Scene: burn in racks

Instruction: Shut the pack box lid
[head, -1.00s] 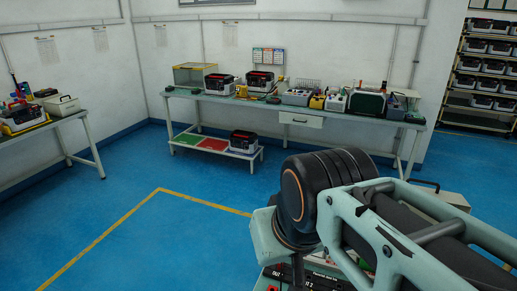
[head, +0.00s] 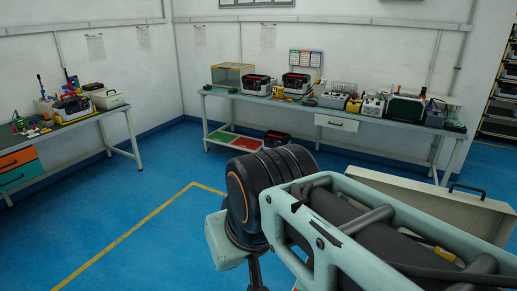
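A beige box panel with a black handle (head: 430,203), likely the raised lid of the pack box, stands upright at the right of the head view. My arm hides much of what lies below and in front of it. A yellow-handled item (head: 443,252) shows behind my arm, near the panel's foot. My arm crosses the lower right and centre of the view. My gripper is not visible; the arm's front end covers that area.
A long bench (head: 300,106) with several devices and cases runs along the back wall. A left bench (head: 95,113) holds tools and a shut beige case (head: 108,99). A shelf rack (head: 505,100) stands at far right. Blue floor (head: 120,205) with a yellow line is clear at left.

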